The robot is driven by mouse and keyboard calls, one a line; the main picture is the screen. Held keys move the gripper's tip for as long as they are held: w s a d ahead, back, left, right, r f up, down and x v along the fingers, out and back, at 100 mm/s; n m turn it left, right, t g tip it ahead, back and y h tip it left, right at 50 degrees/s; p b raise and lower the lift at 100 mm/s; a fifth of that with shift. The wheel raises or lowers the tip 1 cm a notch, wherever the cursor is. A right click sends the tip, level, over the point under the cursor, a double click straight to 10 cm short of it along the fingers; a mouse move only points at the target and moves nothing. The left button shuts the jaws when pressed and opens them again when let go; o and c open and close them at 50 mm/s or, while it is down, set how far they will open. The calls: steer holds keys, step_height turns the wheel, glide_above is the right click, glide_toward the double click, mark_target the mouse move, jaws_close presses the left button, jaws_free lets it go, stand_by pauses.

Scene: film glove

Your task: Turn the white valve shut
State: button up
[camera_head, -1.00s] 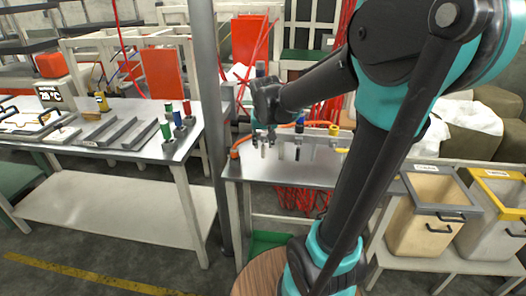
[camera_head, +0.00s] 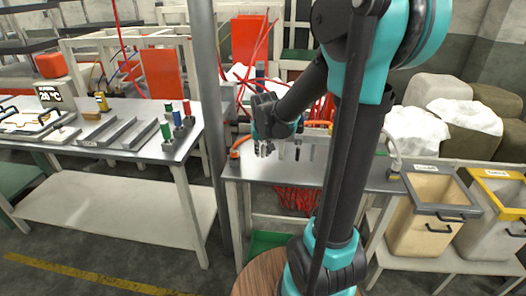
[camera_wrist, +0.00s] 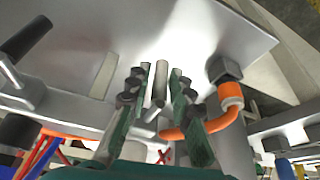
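In the wrist view, a pale grey-white rod-like handle (camera_wrist: 159,85), which looks like the white valve's lever, stands between the two dark green fingers of my gripper (camera_wrist: 161,92). The fingers are open, one on each side of it with narrow gaps; I cannot tell whether either touches it. In the head view my gripper (camera_head: 264,149) is low over the back of the metal table (camera_head: 290,172), at the pipe with the valves. The valve itself is hidden there by my gripper and arm.
An orange hose (camera_wrist: 230,95) with a dark hex fitting (camera_wrist: 224,68) is close to the right finger. Another pale handle (camera_wrist: 104,75) and a black-ended one (camera_wrist: 25,38) are to the left. A grey post (camera_head: 208,120) stands left of my gripper in the head view.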

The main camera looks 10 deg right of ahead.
mark_target(262, 146)
jaws_close()
steer(key=h, duration=0.1)
steer(key=n+g+h, duration=0.1)
steer(key=h, duration=0.1)
steer(key=shift+d+h, duration=0.3)
steer(key=h, duration=0.2)
steer(key=g+h, duration=0.1)
steer(key=h, duration=0.1)
steer(key=shift+s+d+r+n, duration=0.2)
steer(key=shift+d+r+n, duration=0.1)
steer(key=shift+d+n, duration=0.1)
steer(key=h, duration=0.3)
steer(key=n+h, duration=0.1)
steer(key=shift+s+d+r+g, duration=0.1)
steer(key=shift+d+r+g, duration=0.2)
steer(key=shift+r+g, duration=0.1)
steer(key=h, duration=0.2)
steer(key=r+n+h, duration=0.1)
steer(key=h, duration=0.1)
steer(key=shift+s+d+h, duration=0.1)
steer(key=shift+d+h, duration=0.1)
steer(key=shift+h, duration=0.2)
steer(key=shift+r+n, duration=0.1)
steer(key=shift+n, duration=0.2)
